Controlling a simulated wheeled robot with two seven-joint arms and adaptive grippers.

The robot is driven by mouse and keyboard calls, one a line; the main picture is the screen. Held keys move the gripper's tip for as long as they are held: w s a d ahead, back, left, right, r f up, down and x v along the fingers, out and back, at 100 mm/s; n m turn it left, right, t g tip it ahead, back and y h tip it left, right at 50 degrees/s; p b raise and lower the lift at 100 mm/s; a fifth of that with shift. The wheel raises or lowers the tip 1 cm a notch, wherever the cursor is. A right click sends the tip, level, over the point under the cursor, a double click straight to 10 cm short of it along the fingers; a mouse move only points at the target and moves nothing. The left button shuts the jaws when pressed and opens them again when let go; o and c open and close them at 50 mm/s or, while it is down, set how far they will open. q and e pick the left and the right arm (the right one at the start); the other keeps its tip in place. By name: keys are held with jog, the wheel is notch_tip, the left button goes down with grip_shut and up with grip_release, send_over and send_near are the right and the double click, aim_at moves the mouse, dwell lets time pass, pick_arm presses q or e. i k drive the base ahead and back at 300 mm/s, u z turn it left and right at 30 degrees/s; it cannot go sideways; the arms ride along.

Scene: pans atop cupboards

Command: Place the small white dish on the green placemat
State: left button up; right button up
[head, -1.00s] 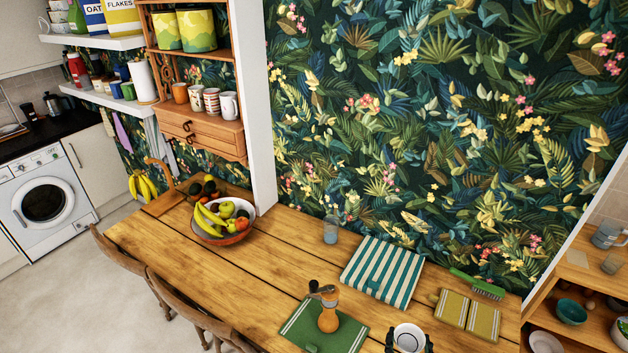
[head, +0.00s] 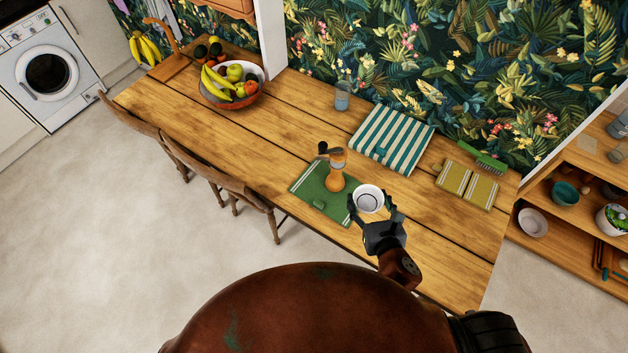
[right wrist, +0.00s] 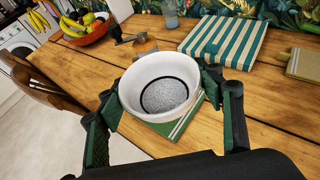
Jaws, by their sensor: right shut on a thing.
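The small white dish (head: 368,198) is between the fingers of my right gripper (head: 373,205), which is shut on it. In the head view the dish appears at the right edge of the green placemat (head: 305,186); its exact height is hard to tell. The right wrist view shows the dish (right wrist: 150,110) upright and empty between the two fingers (right wrist: 162,95), with a striped corner of the placemat (right wrist: 180,127) behind and below it. A wooden grinder (head: 336,178) with a dark crank stands on the placemat. My left gripper is not in view.
A striped cloth (head: 392,138), a glass (head: 342,97), yellow-green cloths (head: 467,187) and a green brush (head: 485,162) lie farther back. A fruit bowl (head: 232,100) stands left. Chairs (head: 235,185) line the front edge.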

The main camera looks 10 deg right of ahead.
aim_at(324, 196)
jog(key=u, duration=2.2)
jog(key=i, duration=1.85)
jog(key=z, duration=3.1)
